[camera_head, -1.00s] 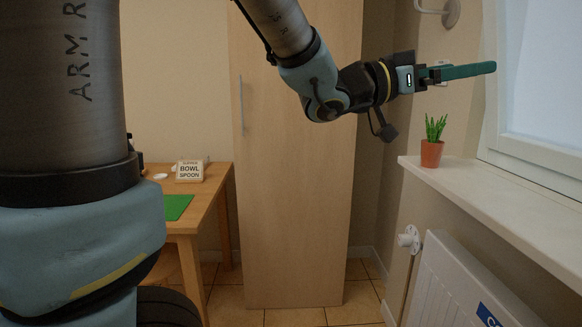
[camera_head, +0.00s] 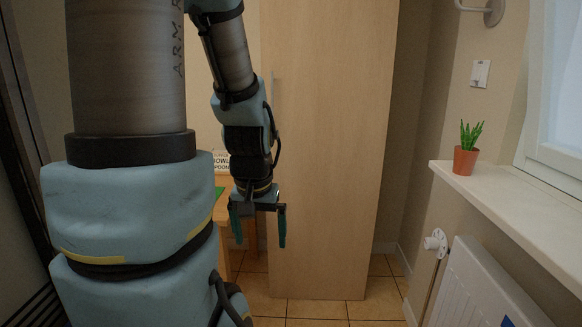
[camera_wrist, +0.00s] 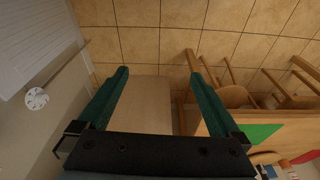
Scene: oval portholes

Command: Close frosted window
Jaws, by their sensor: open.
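The frosted window (camera_head: 560,80) stands at the right edge of the head view. Only part of its white frame (camera_head: 553,158) and pale pane show, and I cannot tell whether it is open or shut; its handle is not in view. My gripper (camera_head: 258,232) hangs pointing down in front of the tall wooden cabinet, well left of the window. Its two green fingers are spread apart with nothing between them. In the wrist view my gripper (camera_wrist: 160,90) also shows open and empty above the floor.
A potted plant (camera_head: 466,150) stands on the white sill (camera_head: 500,195). A radiator (camera_head: 485,285) with a valve (camera_head: 435,243) is below it. The tall cabinet (camera_head: 330,150) stands behind my arm. A wooden table (camera_wrist: 285,125) and chairs (camera_wrist: 230,95) are beside my gripper in the wrist view.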

